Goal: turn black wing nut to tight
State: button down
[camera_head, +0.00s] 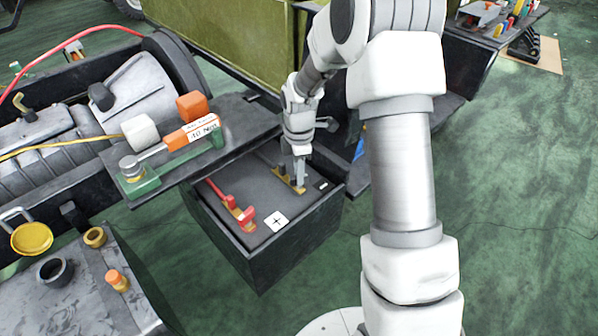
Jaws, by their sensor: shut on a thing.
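My gripper (299,178) points down over the top of a black battery box (262,195), near its right edge. Its fingers are closed at a brass-coloured clamp (282,177) that lies on the box. The black wing nut cannot be made out; the fingers cover the spot on the clamp where they grip. A red clamp (232,205) with a red handle-like bar lies on the left part of the same box top, apart from my gripper.
A dark shelf with an orange-and-green torque tool (180,150), an orange block (192,106) and a white block (140,132) overhangs the box's left. Green floor (520,220) is open at right.

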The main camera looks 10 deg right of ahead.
jog(key=shift+m, duration=0.4)
jog(key=shift+r+m+p, duration=0.1)
jog(key=shift+m+p, duration=0.55)
jog(key=shift+m, duration=0.35)
jog(key=m+p, duration=0.1)
jog(key=m, duration=0.3)
jog(key=shift+m, duration=0.3)
jog(key=m+p, duration=0.1)
jog(key=m, duration=0.3)
jog(key=shift+m+p, duration=0.3)
jog(key=m+p, duration=0.1)
jog(key=m, duration=0.2)
jog(key=shift+m, duration=0.3)
jog(key=m+p, duration=0.1)
jog(key=m, duration=0.5)
jog(key=shift+p, duration=0.3)
jog(key=m+p, duration=0.2)
jog(key=m, duration=0.4)
jog(key=shift+m, duration=0.3)
